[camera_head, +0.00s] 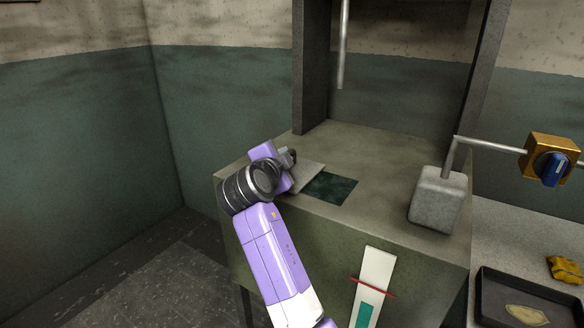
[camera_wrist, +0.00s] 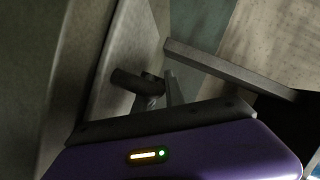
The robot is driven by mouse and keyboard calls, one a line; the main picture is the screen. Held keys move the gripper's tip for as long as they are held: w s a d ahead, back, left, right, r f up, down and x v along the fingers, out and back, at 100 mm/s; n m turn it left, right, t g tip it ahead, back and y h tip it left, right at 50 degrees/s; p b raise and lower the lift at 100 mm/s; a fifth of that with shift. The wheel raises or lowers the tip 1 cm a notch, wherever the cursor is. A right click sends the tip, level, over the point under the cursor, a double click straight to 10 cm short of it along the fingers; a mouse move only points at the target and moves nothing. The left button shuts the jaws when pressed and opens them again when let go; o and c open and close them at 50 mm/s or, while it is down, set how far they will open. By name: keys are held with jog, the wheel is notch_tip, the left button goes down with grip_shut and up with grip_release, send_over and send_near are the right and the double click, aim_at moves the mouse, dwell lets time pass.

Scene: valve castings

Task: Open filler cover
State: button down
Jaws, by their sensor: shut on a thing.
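The filler cover (camera_head: 309,176) is a grey plate at the left edge of a dark green rectangular opening (camera_head: 332,188) in the top of the tank. The cover looks raised and tilted, and the opening shows beside it. My gripper (camera_head: 288,158) is at the cover's left side, shut on its handle. In the wrist view the dark round handle (camera_wrist: 133,81) stands out from the pale face of the cover (camera_wrist: 122,45). My gripper's fingers (camera_wrist: 160,88) are around the handle there, and the exact contact is partly hidden.
The tank top (camera_head: 385,195) is mostly clear. A grey block (camera_head: 438,198) on a bent rod stands at its right, joined towards a yellow box with a blue knob (camera_head: 551,167). A pipe (camera_head: 343,45) hangs above. A level gauge (camera_head: 372,290) is on the front; a black tray (camera_head: 490,310) sits lower right.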

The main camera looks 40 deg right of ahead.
jog(key=shift+f, duration=0.1)
jog(key=c, duration=1.7)
grip_release()
jog(key=shift+a, duration=0.1)
jog(key=b+v, duration=0.1)
jog(key=v, duration=0.6)
jog(key=shift+s+a, duration=0.2)
jog(key=shift+a, duration=0.05)
